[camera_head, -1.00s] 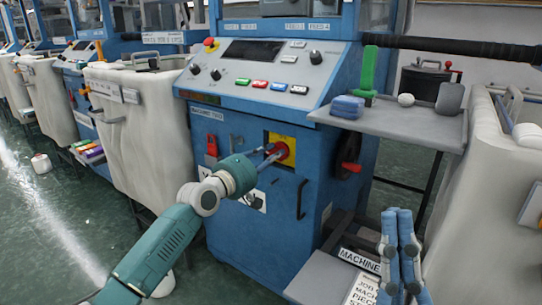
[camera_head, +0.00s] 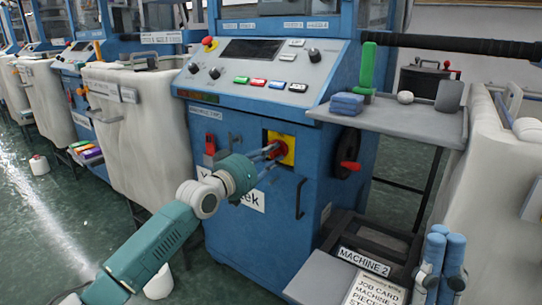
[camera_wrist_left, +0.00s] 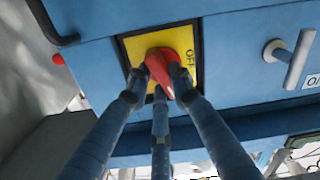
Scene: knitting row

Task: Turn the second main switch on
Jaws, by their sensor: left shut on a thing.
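The main switch is a red rotary handle (camera_wrist_left: 160,66) on a yellow plate (camera_wrist_left: 185,50) marked OFF, on the blue front of the machine labelled Machine 2 (camera_head: 365,262). In the head view the yellow plate (camera_head: 288,152) shows beside the fingers, which mostly cover the handle. My left gripper (camera_head: 274,157) is shut on the red handle. In the left wrist view its blue fingers (camera_wrist_left: 160,95) close around the handle, hiding part of it. My right gripper (camera_head: 445,240) is at the lower right, away from the switch, its fingers close together.
A red lever (camera_head: 350,166) on a black disc sticks out from the machine's right side. A red-handled switch (camera_head: 210,146) is to the left. A grey shelf (camera_head: 420,128) stands out at right.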

